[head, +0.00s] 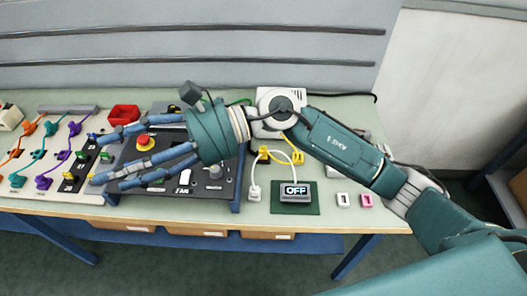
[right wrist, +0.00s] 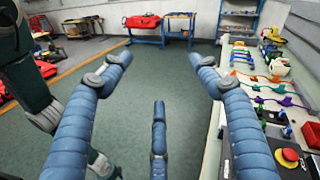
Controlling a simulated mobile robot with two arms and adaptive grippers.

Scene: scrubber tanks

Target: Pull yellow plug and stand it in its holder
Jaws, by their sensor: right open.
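In the head view a small yellow piece (head: 69,176) sits on the dark strip (head: 83,165) at the right edge of the left cable board. Another yellow plug-like piece (head: 264,153) is behind the OFF display, with a white cord beside it. I cannot tell which of them is the yellow plug, nor make out its holder for certain. My right gripper (head: 102,160) is open and empty, fingers spread leftward above the dark panel, tips close to the strip. It also shows open in the right wrist view (right wrist: 160,75). My left gripper is not in view.
The left board (head: 45,150) carries orange, teal and purple cables. A red button (head: 145,142) stands under my fingers on the dark panel. A red tray (head: 124,114) is behind. The OFF display (head: 295,190) is right, beside white and pink blocks (head: 366,200).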

